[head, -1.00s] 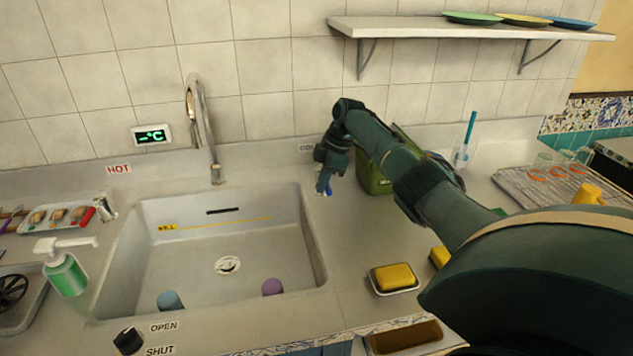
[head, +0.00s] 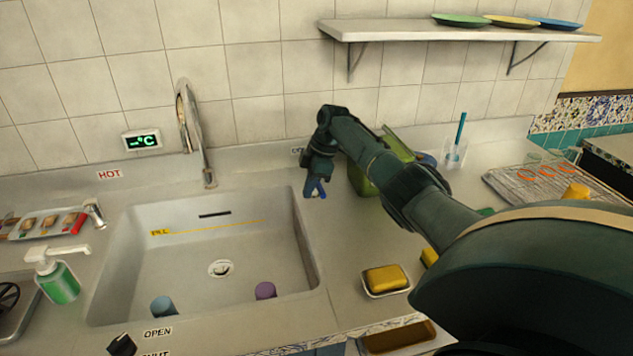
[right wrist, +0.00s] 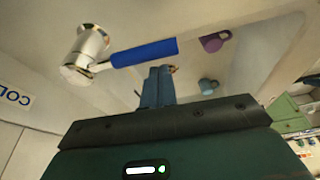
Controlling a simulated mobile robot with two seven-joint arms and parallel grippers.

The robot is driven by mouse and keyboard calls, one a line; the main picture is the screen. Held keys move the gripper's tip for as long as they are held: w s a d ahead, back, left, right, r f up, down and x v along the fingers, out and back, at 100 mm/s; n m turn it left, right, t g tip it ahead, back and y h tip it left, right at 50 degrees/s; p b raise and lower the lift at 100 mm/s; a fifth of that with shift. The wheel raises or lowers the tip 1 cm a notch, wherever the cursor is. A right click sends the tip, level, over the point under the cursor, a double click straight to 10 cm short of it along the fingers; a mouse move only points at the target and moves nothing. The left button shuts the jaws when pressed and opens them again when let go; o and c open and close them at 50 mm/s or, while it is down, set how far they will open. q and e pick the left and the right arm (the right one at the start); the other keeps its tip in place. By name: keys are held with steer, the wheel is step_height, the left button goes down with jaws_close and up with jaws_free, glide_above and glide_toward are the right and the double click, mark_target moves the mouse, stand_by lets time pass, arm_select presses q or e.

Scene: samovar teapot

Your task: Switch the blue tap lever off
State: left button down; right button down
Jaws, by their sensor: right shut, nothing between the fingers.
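The blue tap lever (right wrist: 145,52) shows in the right wrist view, sticking out sideways from a chrome tap body (right wrist: 85,52). In the head view a small part of the blue lever (head: 319,187) shows at my right gripper, beside the sink's back right corner. My right gripper (head: 311,190) points down there, and its arm hides the chrome tap body. In the right wrist view my right gripper (right wrist: 158,72) is shut and empty, its fingertips close to the lever's side. I cannot tell whether they touch it. My left gripper is not in view.
The sink (head: 130,255) lies to the left, with a blue cup (head: 163,306) and a purple cup (head: 265,291) in it. A green container (head: 361,183) stands just right of my gripper. A yellow sponge (head: 385,279) lies in front, and a shelf (head: 450,30) hangs above.

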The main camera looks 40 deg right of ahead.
arm_select(q)
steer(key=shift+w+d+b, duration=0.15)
steer(key=shift+b, duration=0.25)
arm_select(e)
step_height(320, 180, up, 9)
steer(key=shift+s+d, duration=0.25)
steer(key=shift+d, duration=0.2)
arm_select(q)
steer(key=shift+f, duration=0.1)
